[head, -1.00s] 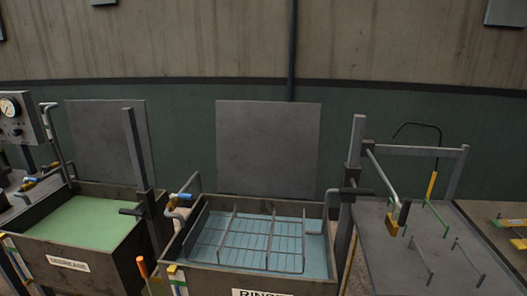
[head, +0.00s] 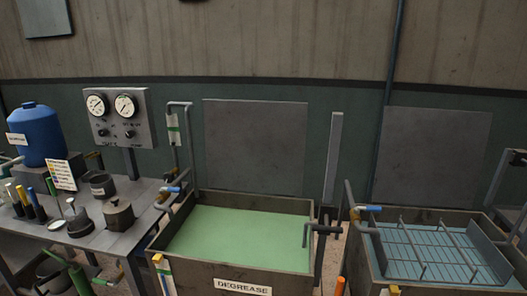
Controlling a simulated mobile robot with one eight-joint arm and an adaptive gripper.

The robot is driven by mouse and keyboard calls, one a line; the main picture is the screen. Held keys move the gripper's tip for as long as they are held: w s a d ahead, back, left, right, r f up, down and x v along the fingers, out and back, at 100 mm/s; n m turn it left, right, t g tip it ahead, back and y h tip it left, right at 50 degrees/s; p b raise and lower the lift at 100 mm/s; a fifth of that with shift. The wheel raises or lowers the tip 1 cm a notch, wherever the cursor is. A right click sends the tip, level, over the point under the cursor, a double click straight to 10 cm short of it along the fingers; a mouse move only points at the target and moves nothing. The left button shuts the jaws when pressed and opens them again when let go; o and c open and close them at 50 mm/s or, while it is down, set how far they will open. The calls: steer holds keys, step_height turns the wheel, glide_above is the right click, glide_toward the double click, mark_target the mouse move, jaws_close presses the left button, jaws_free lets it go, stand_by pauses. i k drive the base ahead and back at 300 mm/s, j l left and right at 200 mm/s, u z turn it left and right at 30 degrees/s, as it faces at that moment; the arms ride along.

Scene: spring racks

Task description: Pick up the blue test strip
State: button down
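I cannot make out a blue test strip for certain in the head view. A narrow upright piece with a yellow top (head: 158,262) and a pale, partly bluish lower part is at the front left corner of the degrease tank (head: 207,270); it is too small to tell what it is. Several slim pieces with white, yellow and green tops (head: 25,196) stand in dark holders on the left bench (head: 135,236). My gripper is not in view.
The degrease tank holds green liquid. The rinse tank (head: 377,270) at the right holds a wire rack (head: 430,250). A blue drum (head: 40,135), a gauge panel (head: 120,118) and a lidded pot (head: 118,214) are at the left. A grey post (head: 334,160) stands between the tanks.

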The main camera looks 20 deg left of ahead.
mark_target(31, 191)
steer(key=j+u, duration=0.35)
steer(key=j, duration=4.35)
steer(key=i+j+u, duration=0.1)
steer(key=j, duration=0.35)
steer(key=i+j+u, duration=0.15)
steer(key=i+j, duration=0.15)
steer(key=i+j+u, duration=0.1)
steer(key=i+j, duration=0.15)
steer(key=j, duration=0.25)
steer(key=i+j+u, duration=0.1)
steer(key=i+j, duration=0.15)
steer(key=j, duration=0.15)
